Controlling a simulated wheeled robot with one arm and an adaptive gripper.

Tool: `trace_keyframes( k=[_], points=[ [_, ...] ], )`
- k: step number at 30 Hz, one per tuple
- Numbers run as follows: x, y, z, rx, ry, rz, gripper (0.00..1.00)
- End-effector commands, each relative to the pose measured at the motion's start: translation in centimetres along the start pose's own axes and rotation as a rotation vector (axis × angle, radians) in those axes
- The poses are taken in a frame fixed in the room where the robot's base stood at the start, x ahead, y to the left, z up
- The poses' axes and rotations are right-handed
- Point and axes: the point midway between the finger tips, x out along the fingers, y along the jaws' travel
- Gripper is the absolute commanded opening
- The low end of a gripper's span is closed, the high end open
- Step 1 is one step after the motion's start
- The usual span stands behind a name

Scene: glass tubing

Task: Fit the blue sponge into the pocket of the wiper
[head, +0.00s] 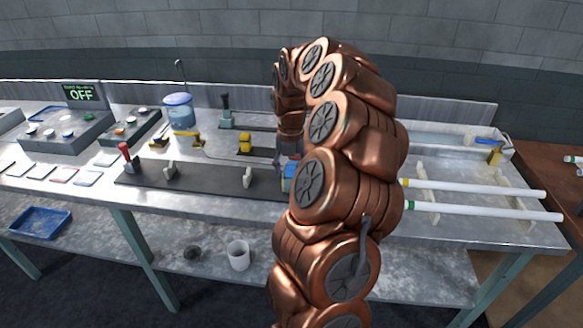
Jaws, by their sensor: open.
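My copper arm rises in front of the bench, and its end bends down behind its nearer links. My gripper (279,160) shows only in small part there, low over the bench, and is open. A small blue block-like thing (288,184) shows just left of the arm, close below the gripper. It may be the blue sponge, but the arm covers much of it. I cannot make out the wiper or its pocket, nor whether the gripper touches anything.
A dark board (205,182) with a red-handled lever (125,152) and pale uprights lies left of my arm. White tubes (480,188) lie right on supports. A blue-lidded container (178,108) stands behind. A blue tray (40,222) and white cup (238,255) sit on the lower shelf.

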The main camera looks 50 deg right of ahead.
Motion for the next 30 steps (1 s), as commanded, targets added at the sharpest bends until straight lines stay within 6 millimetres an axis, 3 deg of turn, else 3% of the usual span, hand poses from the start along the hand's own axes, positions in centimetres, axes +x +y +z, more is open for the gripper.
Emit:
trace_keyframes(
  k=[6, 23, 30],
  points=[
    [0.09, 0.00, 0.04, 0.000, -0.002, 0.001, 0.64],
    [0.07, 0.02, 0.03, 0.000, -0.002, 0.001, 0.06],
    [-0.03, 0.04, 0.04, 0.000, -0.002, 0.001, 0.05]
  ],
)
